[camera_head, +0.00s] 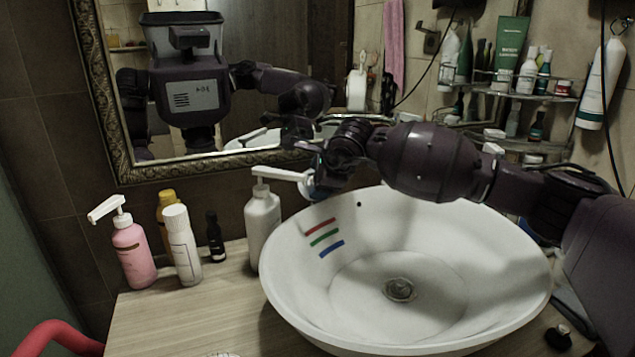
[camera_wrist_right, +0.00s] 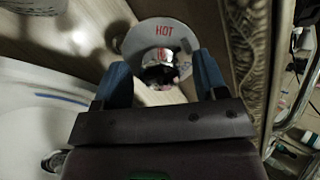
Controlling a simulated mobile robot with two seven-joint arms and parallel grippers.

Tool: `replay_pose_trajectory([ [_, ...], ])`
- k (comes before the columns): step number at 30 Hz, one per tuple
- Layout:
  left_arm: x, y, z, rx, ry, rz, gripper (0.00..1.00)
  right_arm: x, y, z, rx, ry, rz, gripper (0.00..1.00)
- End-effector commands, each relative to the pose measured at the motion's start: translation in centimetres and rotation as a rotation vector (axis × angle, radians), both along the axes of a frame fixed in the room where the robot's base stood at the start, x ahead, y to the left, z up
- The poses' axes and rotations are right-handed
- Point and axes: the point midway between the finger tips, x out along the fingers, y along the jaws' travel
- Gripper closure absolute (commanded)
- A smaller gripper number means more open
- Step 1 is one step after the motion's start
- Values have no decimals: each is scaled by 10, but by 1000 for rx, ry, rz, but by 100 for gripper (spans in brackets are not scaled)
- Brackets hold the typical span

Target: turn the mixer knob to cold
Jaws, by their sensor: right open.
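The mixer knob (camera_wrist_right: 160,68) shows in the right wrist view as a small shiny piece at the centre of a round grey plate (camera_wrist_right: 138,42) with the red word HOT. My right gripper (camera_wrist_right: 158,80) is open, with one blue finger on each side of the knob's near part. I cannot tell whether the fingers touch it. In the head view my right gripper (camera_head: 312,184) is at the back left rim of the white basin (camera_head: 480,300), and my arm and hand hide the knob. My left gripper is not in view.
A white pump bottle (camera_head: 263,230) stands close left of my right gripper. A pink pump bottle (camera_head: 133,252) and a white bottle (camera_head: 184,247) stand farther left on the wooden counter (camera_head: 180,325). A framed mirror (camera_head: 150,175) is behind. Shelves of bottles (camera_head: 530,95) are at the right.

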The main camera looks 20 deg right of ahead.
Motion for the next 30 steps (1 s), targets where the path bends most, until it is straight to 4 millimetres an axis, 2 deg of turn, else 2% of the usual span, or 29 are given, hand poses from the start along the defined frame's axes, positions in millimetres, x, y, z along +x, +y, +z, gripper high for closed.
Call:
replay_pose_trajectory([
  [11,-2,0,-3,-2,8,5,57,3,1,-3,0,-1,0,34],
  [21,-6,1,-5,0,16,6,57,3,1,-3,0,-1,0,83],
  [30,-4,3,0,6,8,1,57,3,0,-1,25,-1,-31,83],
])
